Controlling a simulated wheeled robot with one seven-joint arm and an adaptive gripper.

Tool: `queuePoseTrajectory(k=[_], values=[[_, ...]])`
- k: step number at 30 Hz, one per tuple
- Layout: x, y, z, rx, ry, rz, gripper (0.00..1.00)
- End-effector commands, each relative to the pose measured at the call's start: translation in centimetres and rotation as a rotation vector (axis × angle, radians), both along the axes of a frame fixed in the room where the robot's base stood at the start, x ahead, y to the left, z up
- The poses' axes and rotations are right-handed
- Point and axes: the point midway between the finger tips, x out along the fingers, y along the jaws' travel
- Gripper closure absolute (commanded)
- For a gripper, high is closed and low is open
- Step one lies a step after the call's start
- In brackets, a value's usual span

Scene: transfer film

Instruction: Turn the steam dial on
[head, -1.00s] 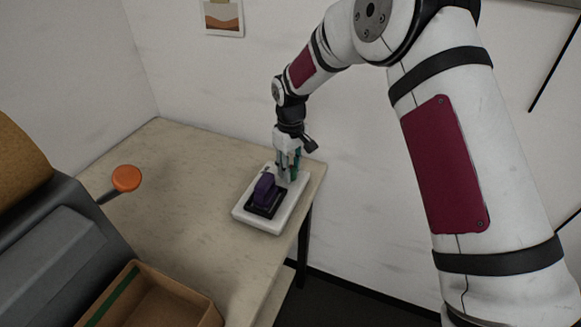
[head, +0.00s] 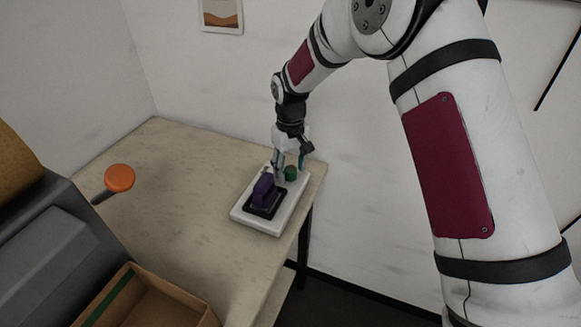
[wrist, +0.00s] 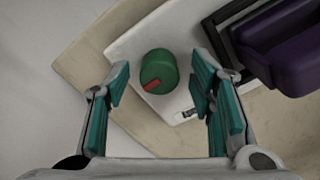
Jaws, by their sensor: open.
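The green round dial (wrist: 158,68) with a red pointer mark stands on a white base plate (wrist: 128,48) in the wrist view. In the head view the dial (head: 291,173) sits at the back of the white plate (head: 246,221), partly beside my gripper's fingers. My gripper (wrist: 162,112) is open and empty, with its teal-padded fingers apart on either side of the dial in the picture. In the head view my gripper (head: 290,168) is just over the plate's back part. I cannot tell whether a finger touches the dial.
A purple block-shaped part (head: 263,189) in a black frame is on the same plate, close to the right finger in the wrist view. The table (head: 180,170) is clear to the left. A grey machine with an orange knob (head: 119,178) and a cardboard box (head: 150,300) are nearer.

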Motion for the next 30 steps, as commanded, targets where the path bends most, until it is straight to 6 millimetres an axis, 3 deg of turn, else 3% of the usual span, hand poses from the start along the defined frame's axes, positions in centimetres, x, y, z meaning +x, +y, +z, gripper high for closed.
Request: queuePoseTrajectory(k=[5,21,30], values=[[0.1,0.0,1.1,0.001,-0.003,0.000,0.51],[0.1,0.0,10.7,0.001,-0.002,-0.001,0.51],[0.0,0.0,12.0,0.000,0.001,0.000,0.51]])
